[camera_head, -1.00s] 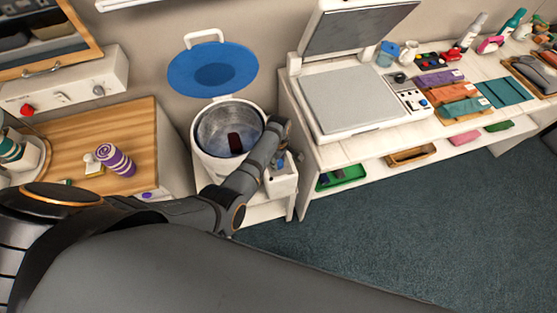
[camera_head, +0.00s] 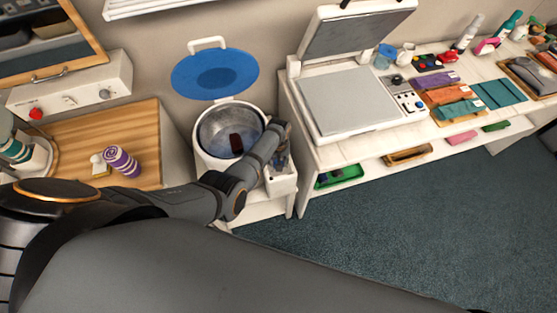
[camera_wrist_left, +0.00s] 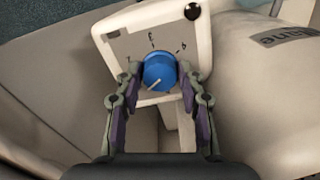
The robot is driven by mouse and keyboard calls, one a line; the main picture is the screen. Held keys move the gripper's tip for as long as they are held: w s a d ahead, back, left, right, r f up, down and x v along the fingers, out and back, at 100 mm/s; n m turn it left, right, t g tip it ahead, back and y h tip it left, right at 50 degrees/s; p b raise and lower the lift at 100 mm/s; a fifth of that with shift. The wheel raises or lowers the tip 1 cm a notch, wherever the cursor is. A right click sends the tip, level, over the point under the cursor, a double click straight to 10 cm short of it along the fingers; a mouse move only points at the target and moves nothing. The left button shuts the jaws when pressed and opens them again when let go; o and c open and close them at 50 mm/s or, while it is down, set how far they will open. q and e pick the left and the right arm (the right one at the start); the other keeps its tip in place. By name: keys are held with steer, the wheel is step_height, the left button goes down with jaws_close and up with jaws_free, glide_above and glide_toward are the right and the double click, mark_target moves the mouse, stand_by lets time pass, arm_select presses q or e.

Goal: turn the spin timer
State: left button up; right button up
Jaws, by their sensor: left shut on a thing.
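The pointer line slants down to the left. In the head view my left gripper (camera_head: 281,160) is at the white box on the right side of the spinner tub (camera_head: 204,157), and the knob is mostly hidden there. My right gripper is not in view.
The tub's blue lid (camera_head: 213,74) stands open, with a dark red thing (camera_head: 236,143) inside. A white heat press (camera_head: 348,100) stands on the bench to the right. A wooden counter (camera_head: 140,124) with a purple-and-white roll (camera_head: 121,161) is on the left. Carpet in front is clear.

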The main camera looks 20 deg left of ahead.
arm_select(q)
steer(key=m+p, duration=0.1)
steer(key=m, duration=1)
steer(key=shift+m+p, duration=0.3)
steer(key=shift+m, duration=0.1)
stand_by(0.4)
steer(key=o, duration=1.2)
step_height(320, 180, up, 12)
